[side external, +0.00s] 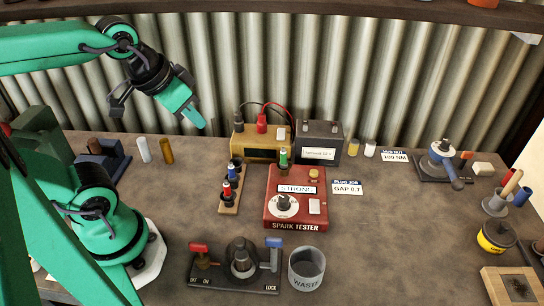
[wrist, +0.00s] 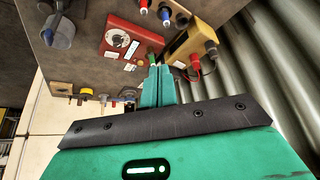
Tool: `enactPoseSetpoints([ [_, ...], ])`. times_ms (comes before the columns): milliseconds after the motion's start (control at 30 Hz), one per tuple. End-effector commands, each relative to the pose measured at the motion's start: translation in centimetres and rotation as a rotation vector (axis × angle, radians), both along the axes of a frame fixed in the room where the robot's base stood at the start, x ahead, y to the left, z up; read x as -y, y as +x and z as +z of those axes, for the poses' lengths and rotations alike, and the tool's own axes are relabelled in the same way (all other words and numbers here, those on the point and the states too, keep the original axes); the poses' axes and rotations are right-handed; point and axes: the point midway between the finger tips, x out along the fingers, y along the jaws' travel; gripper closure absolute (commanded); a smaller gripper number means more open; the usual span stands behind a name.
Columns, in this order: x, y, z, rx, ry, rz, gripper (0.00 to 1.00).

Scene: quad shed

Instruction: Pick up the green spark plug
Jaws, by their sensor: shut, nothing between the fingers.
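The green spark plug (side external: 283,157) stands upright at the back of the red spark tester (side external: 296,218). In the wrist view the red tester (wrist: 118,36) is upside down, and the green plug (wrist: 152,58) shows just beyond my fingertips, partly hidden by them. My gripper (side external: 201,124) is shut and empty, high above the bench, left of the plug and apart from it. Its closed fingers also show in the wrist view (wrist: 159,72).
A wooden rack (side external: 229,207) with red and blue plugs stands left of the tester. A tan box (side external: 258,150) with cables and a dark battery (side external: 320,146) stand behind it. The waste can (side external: 306,270) and a lever fixture (side external: 236,280) are in front.

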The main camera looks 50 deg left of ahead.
Motion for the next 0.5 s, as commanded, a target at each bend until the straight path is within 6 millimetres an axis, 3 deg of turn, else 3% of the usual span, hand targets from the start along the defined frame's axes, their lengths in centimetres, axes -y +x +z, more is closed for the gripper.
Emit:
enactPoseSetpoints([
  [367, 0.0, 0.0, 0.0, 0.0, 0.0, 0.0, 1.0],
  [500, 0.0, 0.0, 0.0, 0.0, 0.0, 0.0, 0.74],
])
